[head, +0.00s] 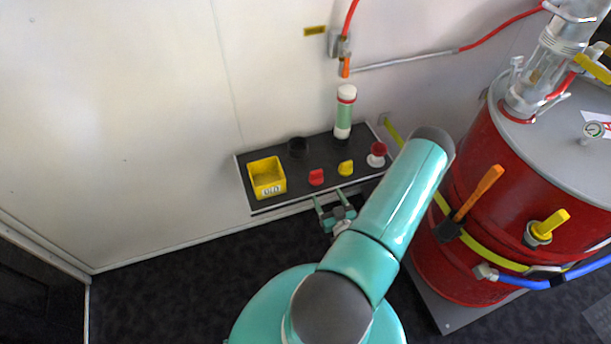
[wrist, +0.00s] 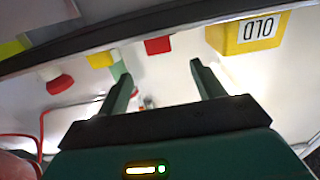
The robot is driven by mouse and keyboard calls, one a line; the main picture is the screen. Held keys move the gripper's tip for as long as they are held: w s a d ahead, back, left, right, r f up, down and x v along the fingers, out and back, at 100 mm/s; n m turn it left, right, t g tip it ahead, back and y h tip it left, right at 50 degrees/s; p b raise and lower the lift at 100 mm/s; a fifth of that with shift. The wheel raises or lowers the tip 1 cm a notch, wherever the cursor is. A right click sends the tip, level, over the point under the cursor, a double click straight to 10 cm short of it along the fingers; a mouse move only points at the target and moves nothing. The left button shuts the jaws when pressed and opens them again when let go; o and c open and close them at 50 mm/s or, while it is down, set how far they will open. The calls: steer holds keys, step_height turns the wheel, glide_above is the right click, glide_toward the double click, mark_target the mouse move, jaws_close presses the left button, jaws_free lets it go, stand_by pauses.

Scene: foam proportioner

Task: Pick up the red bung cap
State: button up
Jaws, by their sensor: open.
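A small red cap (head: 316,177), which I take to be the red bung cap, sits on the black shelf (head: 284,193) between a yellow box and a small yellow cap. It also shows in the wrist view as a red block (wrist: 158,45) at the top, roughly between the fingers, partly hidden by the shelf edge. My gripper (head: 330,203) is in front of the shelf's front edge, near the red cap and apart from it. In the wrist view my gripper (wrist: 161,72) is open with nothing between its fingers.
On the shelf stand a yellow box (head: 267,178), a yellow cap (head: 346,168), a red-and-white piece (head: 376,155), a black cup (head: 298,148) and a green-and-white cylinder (head: 344,115). A white wall is behind. A red drum (head: 470,180) stands to the right.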

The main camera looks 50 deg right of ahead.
mark_target(317, 174)
steer(key=x, duration=0.7)
steer(key=shift+w+d, duration=0.2)
steer(key=shift+d, duration=0.25)
steer(key=shift+x, duration=2.8)
steer(key=shift+w+a, duration=0.1)
steer(key=shift+a, duration=0.05)
steer(key=c, duration=1.1)
steer(key=shift+o, duration=0.2)
steer(key=shift+r, duration=0.1)
